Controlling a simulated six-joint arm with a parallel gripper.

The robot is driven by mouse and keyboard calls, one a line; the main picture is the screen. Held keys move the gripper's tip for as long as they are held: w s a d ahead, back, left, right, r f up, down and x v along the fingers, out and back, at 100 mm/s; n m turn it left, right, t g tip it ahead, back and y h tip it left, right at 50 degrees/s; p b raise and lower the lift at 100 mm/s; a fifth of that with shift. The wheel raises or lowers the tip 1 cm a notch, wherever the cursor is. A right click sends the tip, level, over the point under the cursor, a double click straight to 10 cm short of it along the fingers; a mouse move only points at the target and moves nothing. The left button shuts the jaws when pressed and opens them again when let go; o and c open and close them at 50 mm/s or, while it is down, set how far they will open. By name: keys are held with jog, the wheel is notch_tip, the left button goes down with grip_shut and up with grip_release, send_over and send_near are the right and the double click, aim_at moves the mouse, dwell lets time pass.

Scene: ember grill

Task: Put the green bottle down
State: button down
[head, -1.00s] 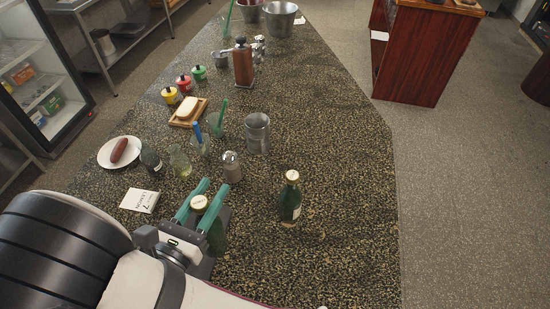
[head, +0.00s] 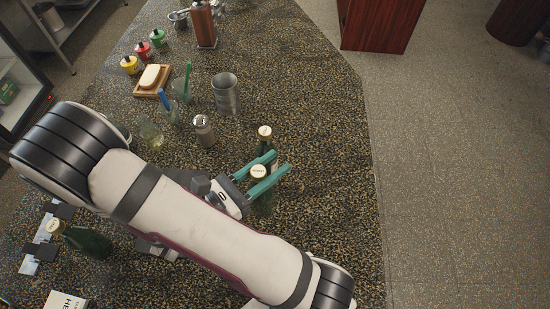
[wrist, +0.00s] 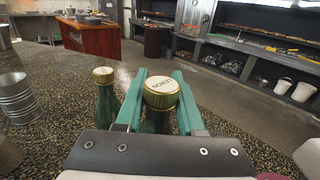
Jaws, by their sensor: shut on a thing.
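The green bottle (head: 263,203) is upright between the teal fingers of my gripper (head: 279,163), which is shut on it near the neck. Its gold-rimmed cap with dark lettering also shows in the wrist view (wrist: 161,86). I cannot tell whether its base touches the counter (head: 325,200). A second green bottle (head: 264,144) stands just behind it in the head view, and shows to its left in the wrist view (wrist: 105,100).
A third green bottle (head: 88,241) is at lower left, partly hidden by my arm. A shaker (head: 204,130), a metal cup (head: 226,95) and a glass (head: 151,132) stand farther back. The counter to the right of the held bottle is clear up to its edge.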

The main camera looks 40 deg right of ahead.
jog(key=shift+f, duration=1.6)
jog(key=c, duration=0.5)
grip_release()
jog(key=shift+f, duration=0.1)
